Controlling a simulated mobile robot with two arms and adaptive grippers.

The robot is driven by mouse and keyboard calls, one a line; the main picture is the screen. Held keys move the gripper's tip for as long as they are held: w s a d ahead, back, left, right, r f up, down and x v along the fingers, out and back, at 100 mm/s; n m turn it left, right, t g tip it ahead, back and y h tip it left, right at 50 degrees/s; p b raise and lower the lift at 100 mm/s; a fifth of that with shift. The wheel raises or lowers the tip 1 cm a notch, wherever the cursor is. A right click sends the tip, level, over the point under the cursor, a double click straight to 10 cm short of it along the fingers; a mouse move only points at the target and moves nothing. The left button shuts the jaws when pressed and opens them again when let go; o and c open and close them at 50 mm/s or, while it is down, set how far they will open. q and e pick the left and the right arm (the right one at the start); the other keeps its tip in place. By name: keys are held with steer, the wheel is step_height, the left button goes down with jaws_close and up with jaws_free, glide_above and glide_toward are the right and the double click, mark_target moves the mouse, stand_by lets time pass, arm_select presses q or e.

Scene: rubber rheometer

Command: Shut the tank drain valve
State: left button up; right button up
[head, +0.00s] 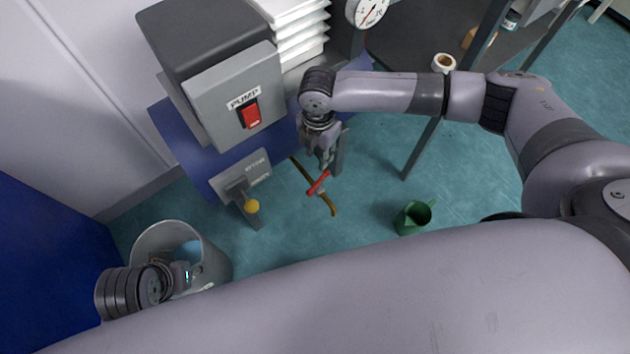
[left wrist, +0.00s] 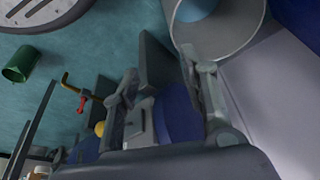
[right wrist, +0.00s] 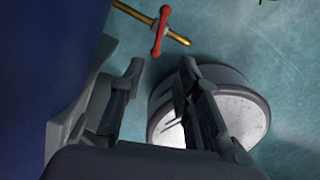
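The drain valve is a thin brass pipe (head: 300,168) with a red handle (head: 318,183) lying across it, low beside the blue machine body. The handle also shows near the top of the right wrist view (right wrist: 160,32) and small in the left wrist view (left wrist: 83,103). My right gripper (head: 325,160) is just above the valve in the head view. In the right wrist view its fingers (right wrist: 162,75) are apart and empty, with the handle beyond the tips and not touched. My left gripper (head: 188,276) is over the grey bin; its fingers (left wrist: 165,75) are apart and empty.
The grey pump box with a red switch (head: 250,116) stands above the valve. A lever with a yellow knob (head: 252,206) sticks out left of it. The grey bin (head: 215,262) stands lower left. A green mug (head: 414,217) is on the floor at right. A dark table (head: 405,45) stands behind.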

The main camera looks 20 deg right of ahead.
step_height(320, 180, down, 3)
steer(key=b, duration=0.3)
glide_above(317, 183)
step_height(317, 183, down, 6)
steer(key=shift+d+r, duration=0.1)
steer(key=shift+r, duration=0.05)
step_height(317, 183, down, 5)
steer(key=shift+r+b, duration=0.15)
steer(key=shift+b, duration=0.45)
step_height(317, 183, down, 3)
steer(key=shift+f+b, duration=0.15)
steer(key=shift+b, duration=0.45)
steer(key=shift+f, duration=0.15)
arm_select(q)
steer(key=w+d+r+t+h, duration=0.1)
steer(key=w+d+r+t, duration=0.1)
steer(key=w+r+t, duration=0.2)
steer(key=w+d+r+t+h, duration=0.1)
steer(key=w+d+r+t, duration=0.1)
steer(key=w+t, duration=0.3)
steer(key=w+r, duration=0.1)
steer(key=w, duration=0.3)
steer(key=shift+w+d+r, duration=0.25)
steer(key=shift+d+r, duration=0.1)
steer(key=shift+d, duration=0.05)
arm_select(e)
jaws_close()
